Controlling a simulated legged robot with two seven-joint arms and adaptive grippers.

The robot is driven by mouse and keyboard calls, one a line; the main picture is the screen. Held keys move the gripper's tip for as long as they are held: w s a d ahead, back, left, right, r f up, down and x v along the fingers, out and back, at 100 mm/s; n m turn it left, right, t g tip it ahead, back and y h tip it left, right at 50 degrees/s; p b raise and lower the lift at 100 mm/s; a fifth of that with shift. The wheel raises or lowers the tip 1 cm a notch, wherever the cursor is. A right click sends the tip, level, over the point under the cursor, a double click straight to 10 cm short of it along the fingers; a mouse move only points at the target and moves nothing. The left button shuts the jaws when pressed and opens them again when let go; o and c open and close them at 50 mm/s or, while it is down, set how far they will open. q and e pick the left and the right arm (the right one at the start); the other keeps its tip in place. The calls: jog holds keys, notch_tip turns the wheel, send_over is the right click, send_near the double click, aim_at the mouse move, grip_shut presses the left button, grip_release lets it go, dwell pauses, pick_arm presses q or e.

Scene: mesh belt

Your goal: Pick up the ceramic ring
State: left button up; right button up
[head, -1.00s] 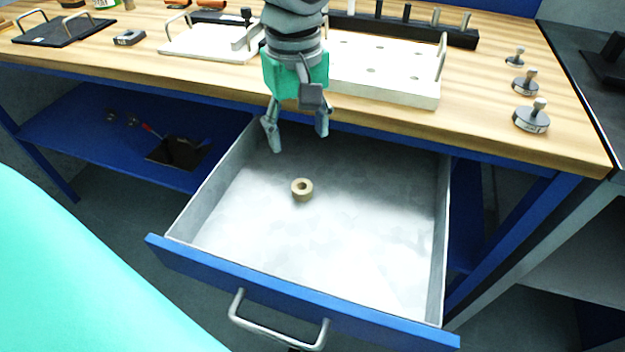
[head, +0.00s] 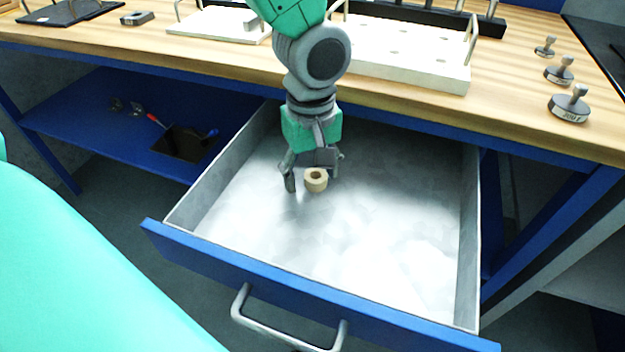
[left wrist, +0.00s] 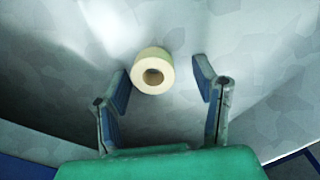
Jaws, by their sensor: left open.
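The ceramic ring (head: 316,181) is a small beige ring with a dark hole, lying on the floor of the open grey drawer (head: 370,235). My left gripper (head: 313,180) has come down into the drawer, its fingers spread at the ring in the head view. In the left wrist view, the ring (left wrist: 153,71) shows ahead, between the lines of the two open fingers (left wrist: 160,88), nearer the left finger. The fingers do not grip it; whether one touches it I cannot tell. My right gripper is not in view.
The drawer's side walls and blue front (head: 300,290) with a metal handle (head: 285,325) surround the ring. The wooden worktop (head: 410,110) overhangs the drawer's back, with a white holed block (head: 400,65) and weights (head: 569,103) on it. The drawer floor is otherwise clear.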

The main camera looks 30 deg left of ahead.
pick_arm(q)
jog(key=shift+d+r, duration=0.15)
jog(key=shift+d, duration=0.15)
jog(key=c, duration=0.4)
jog(key=shift+d, duration=0.25)
jog(key=c, duration=0.7)
jog(key=shift+d, duration=0.1)
